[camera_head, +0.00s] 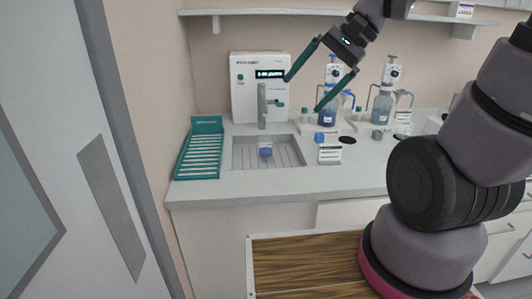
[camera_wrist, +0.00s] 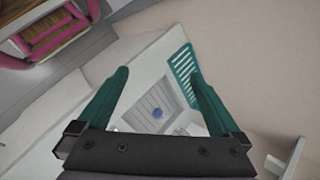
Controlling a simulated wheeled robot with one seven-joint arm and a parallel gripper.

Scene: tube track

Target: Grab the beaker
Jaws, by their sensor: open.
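A small beaker (camera_head: 265,150) with blue contents sits in the recessed grey basin (camera_head: 240,155) of the counter, below the dispenser's spout. It shows in the wrist view as a small blue round shape (camera_wrist: 158,115) between my fingers, far beyond them. My gripper (camera_head: 301,95) is open and empty, with its two green fingers spread. It hangs in the air above the counter, up and to the right of the beaker in the head view. The wrist view shows both fingers (camera_wrist: 157,72) with nothing between them.
A white dispenser (camera_head: 245,85) stands behind the basin. A green rack (camera_head: 200,155) stands left of it. Dispenser bottles (camera_head: 382,108), a small label stand (camera_head: 330,154) and a blue-capped item (camera_head: 319,137) are to the right. A shelf (camera_head: 260,12) runs above.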

